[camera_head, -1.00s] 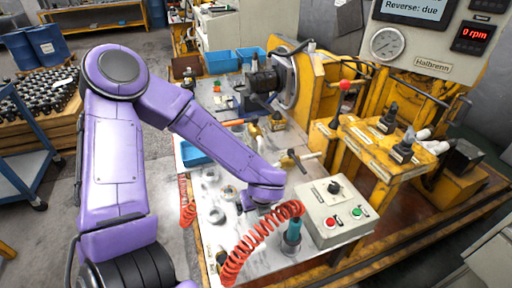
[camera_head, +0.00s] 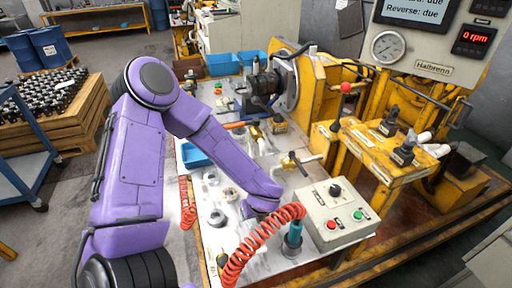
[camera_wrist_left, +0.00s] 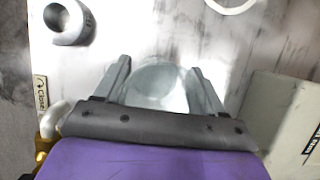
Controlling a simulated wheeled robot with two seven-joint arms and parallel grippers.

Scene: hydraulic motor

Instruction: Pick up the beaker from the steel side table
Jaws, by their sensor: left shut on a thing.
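The clear glass beaker (camera_wrist_left: 158,86) shows in the left wrist view between the two fingers of my left gripper (camera_wrist_left: 160,76), which is shut on it. The steel table top (camera_wrist_left: 135,30) lies below it. I cannot tell whether the beaker touches the steel or is just above it. In the head view my left gripper (camera_head: 258,214) points down over the front part of the steel table (camera_head: 215,237), left of the grey control box. The beaker is too small and hidden to make out there. My right gripper is not in view.
The grey control box (camera_head: 335,215) stands close on the right. A coiled red hose (camera_head: 262,232) with a teal-handled tool (camera_head: 293,238) is in front. A metal ring (camera_wrist_left: 68,20) lies near the gripper. A blue bin (camera_head: 197,155) and brass fittings are farther back.

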